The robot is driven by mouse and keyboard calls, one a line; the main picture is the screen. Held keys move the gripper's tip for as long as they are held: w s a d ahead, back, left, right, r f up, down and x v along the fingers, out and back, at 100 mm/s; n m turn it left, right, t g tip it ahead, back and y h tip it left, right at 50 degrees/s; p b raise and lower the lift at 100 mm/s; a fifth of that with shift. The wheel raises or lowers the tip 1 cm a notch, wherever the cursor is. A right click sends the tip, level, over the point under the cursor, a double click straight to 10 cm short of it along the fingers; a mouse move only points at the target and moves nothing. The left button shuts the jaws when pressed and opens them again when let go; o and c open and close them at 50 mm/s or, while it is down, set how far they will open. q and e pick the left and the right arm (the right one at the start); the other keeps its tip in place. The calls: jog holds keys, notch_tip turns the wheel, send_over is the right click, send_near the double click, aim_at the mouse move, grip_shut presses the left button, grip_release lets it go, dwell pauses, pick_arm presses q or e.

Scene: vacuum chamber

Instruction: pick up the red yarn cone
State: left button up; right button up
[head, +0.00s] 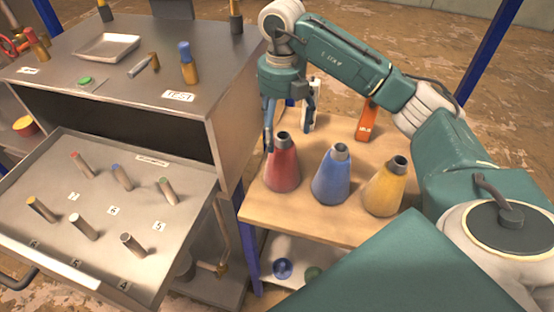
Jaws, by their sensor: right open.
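The red yarn cone (283,168) stands upright at the left end of the wooden shelf top, with a grey tip. My right gripper (289,140) points down at it, with one finger left of the cone's tip and the other behind it to the right. The jaws are open, and I cannot tell whether a finger touches the cone. A blue cone (332,177) and a yellow cone (385,188) stand upright in a row to the right of the red one. My left gripper does not show.
A metal cabinet (225,135) stands close on the left, with an open drawer (135,230) of several coloured pegs. An orange object (367,121) stands behind the cones. My right arm covers the right side. Bare wood lies in front of the cones.

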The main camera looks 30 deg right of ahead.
aim_at(282, 152)
jog(key=f+p, duration=0.1)
jog(key=f, duration=0.1)
jog(key=s+f+p, duration=0.1)
jog(key=f, duration=0.2)
jog(key=shift+s+a+f+p, duration=0.1)
jog(key=shift+a+f+p, duration=0.05)
jog(key=shift+f+p, duration=0.15)
jog(key=shift+f, duration=1.15)
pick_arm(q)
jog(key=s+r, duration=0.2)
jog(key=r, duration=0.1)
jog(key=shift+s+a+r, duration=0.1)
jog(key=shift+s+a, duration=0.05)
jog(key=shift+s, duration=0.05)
pick_arm(e)
jog(key=c, duration=2)
